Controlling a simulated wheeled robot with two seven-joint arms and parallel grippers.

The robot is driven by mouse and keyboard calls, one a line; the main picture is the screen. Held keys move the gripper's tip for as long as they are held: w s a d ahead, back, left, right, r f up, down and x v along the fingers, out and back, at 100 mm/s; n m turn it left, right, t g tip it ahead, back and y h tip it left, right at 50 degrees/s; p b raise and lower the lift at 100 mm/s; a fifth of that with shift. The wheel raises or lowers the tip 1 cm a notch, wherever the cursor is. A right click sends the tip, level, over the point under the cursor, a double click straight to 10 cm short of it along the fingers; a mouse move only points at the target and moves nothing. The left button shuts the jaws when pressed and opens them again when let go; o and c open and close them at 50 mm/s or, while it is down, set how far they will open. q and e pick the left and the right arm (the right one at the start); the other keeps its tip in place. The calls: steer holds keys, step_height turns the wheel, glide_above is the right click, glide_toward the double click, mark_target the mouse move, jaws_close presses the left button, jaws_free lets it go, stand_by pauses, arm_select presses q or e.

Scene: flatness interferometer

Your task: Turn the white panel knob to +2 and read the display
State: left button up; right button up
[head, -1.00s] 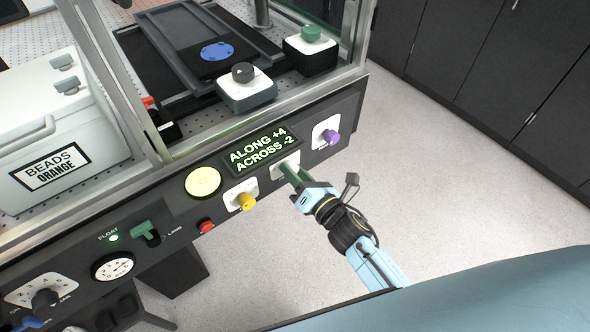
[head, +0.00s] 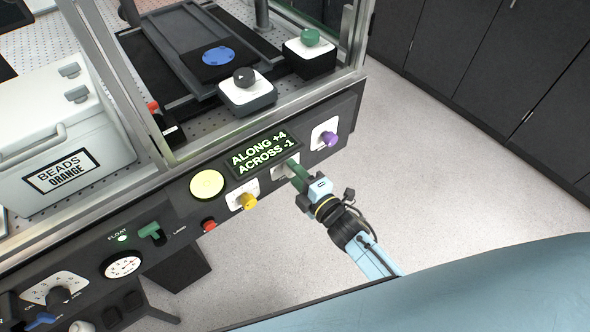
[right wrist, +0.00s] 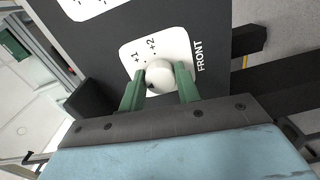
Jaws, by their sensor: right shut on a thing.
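The white panel knob (right wrist: 159,76) sits on a white plate (right wrist: 150,45) marked +1, +2 and FRONT in the right wrist view. My right gripper (right wrist: 160,88) has its green fingers on either side of the knob, shut on it. In the head view, my right gripper (head: 296,170) reaches the panel between the yellow and purple knobs and hides the white knob. The display (head: 263,152) above it reads ALONG +4, ACROSS -1. My left gripper is not in view.
A yellow knob (head: 248,200) and a purple knob (head: 328,138) flank the white one. A round yellow disc (head: 207,184) and a red button (head: 208,224) are to the left. A white box labelled BEADS ORANGE (head: 75,140) stands behind the panel. Open floor lies to the right.

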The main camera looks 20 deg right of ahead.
steer(key=m+p, duration=0.3)
steer(key=m, duration=1.5)
steer(key=shift+f, duration=0.1)
steer(key=shift+m, duration=0.4)
steer(key=o, duration=1)
steer(key=shift+s, duration=0.1)
steer(key=p+v, duration=0.1)
steer(key=v, duration=1.2)
steer(key=shift+d, duration=0.2)
